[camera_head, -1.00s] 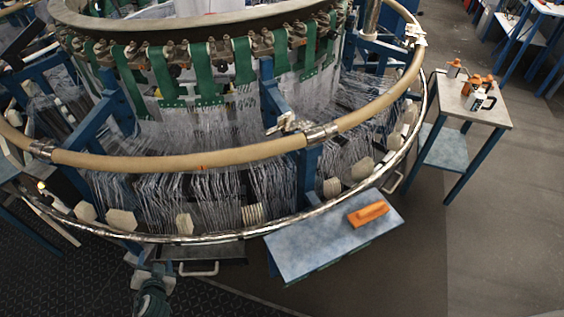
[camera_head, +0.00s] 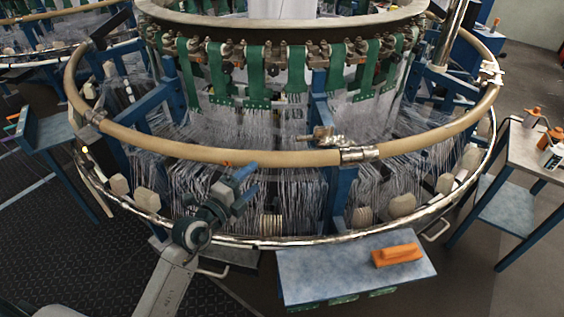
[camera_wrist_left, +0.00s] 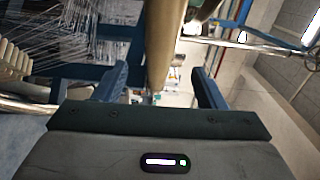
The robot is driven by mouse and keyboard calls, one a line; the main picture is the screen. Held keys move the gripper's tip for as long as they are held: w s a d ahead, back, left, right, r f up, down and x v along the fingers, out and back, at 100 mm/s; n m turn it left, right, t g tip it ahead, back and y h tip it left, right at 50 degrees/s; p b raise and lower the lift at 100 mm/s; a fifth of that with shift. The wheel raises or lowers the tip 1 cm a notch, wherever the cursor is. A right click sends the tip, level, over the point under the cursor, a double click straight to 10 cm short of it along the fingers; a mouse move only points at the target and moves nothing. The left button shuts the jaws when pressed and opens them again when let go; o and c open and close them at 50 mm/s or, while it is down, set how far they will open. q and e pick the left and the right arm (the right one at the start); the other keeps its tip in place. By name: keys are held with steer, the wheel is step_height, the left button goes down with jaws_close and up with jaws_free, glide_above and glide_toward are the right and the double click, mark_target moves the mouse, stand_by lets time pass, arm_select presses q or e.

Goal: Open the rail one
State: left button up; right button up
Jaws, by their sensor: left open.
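The tan ring rail (camera_head: 250,152) runs around the front of the circular loom. Metal joints sit on it at the front right (camera_head: 360,154) and the front left (camera_head: 95,115), with a metal latch (camera_head: 322,138) beside the right one. My left gripper (camera_head: 243,187) is open and empty, below and in front of the rail's middle span in the head view. In the left wrist view, the tan rail (camera_wrist_left: 163,45) appears between the open fingers (camera_wrist_left: 158,86), ahead of them; I cannot tell the exact gap. My right gripper is not in view.
A lower metal ring (camera_head: 300,241) curves below the rail, with pale blocks along it. A blue-grey side table (camera_head: 300,275) holding an orange tool (camera_head: 397,255) stands at the front. Another table (camera_head: 520,150) stands right. Dark floor lies open at left.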

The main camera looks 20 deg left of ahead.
mark_target(268, 165)
arm_select(q)
steer(key=x, duration=1)
steer(key=shift+w, duration=0.2)
